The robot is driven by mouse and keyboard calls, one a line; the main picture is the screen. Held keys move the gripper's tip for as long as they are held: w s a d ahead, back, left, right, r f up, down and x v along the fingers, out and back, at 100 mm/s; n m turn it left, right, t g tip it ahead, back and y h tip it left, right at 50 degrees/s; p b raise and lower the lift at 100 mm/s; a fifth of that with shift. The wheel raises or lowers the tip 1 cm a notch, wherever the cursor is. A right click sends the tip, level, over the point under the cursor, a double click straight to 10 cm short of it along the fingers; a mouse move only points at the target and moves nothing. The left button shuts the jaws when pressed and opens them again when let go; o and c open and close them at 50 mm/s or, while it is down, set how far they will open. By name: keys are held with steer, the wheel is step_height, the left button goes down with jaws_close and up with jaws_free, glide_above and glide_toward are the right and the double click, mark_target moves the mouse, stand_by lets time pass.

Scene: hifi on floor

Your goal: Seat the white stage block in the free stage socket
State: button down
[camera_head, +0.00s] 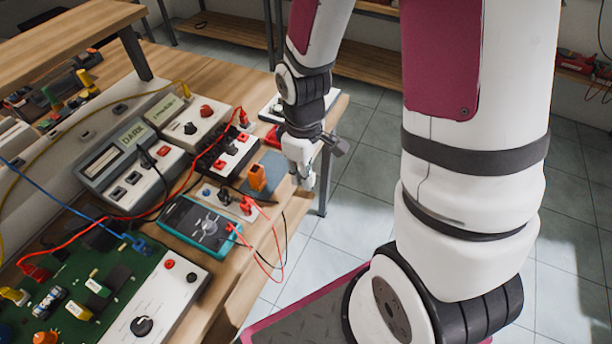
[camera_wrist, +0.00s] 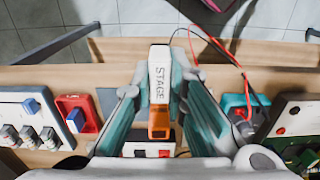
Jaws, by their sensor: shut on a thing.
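The white stage block (camera_wrist: 159,85), lettered STAGE, is held between the two teal fingers of my gripper (camera_wrist: 158,95) in the wrist view. An orange part shows at its lower end. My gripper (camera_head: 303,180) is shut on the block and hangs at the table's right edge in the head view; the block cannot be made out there. I cannot tell which socket is the free stage socket.
A teal meter (camera_head: 204,226) with loose red and black leads and a green circuit board (camera_head: 95,290) lie nearer. A red holder (camera_wrist: 75,112) with a blue piece is left in the wrist view.

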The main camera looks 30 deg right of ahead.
steer(key=shift+r+p, duration=0.95)
steer(key=shift+r, duration=0.55)
steer(key=shift+w, duration=0.1)
